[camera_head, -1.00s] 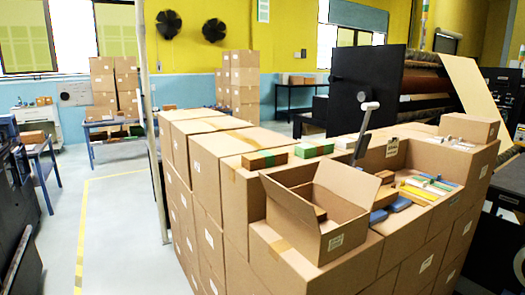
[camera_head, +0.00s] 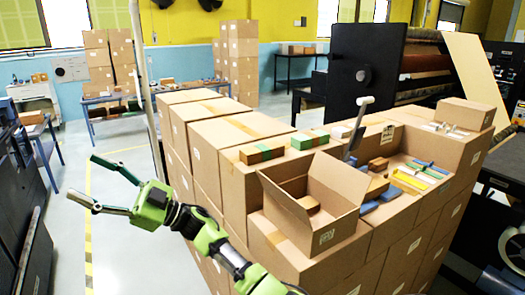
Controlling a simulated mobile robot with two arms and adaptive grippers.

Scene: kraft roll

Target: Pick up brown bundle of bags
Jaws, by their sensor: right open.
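A brown bundle (camera_head: 262,153), which looks like the brown bundle of bags, lies flat on the box stack behind the open carton. A green and brown bundle (camera_head: 310,139) lies to its right, and a white one (camera_head: 343,131) beyond that. Another brown piece (camera_head: 308,205) lies inside the open carton, partly hidden by its walls. My right gripper (camera_head: 81,178) is open and empty, fingers spread and pointing left, over the floor left of the stack and well apart from the bundles. My left gripper is not in view.
The open carton (camera_head: 325,238) stands on the front of the stack with its flaps up. Blue packs (camera_head: 385,207) and other small packs lie right of it. A thin pole (camera_head: 140,70) rises behind the stack's left side. Clear floor (camera_head: 110,240) lies at left.

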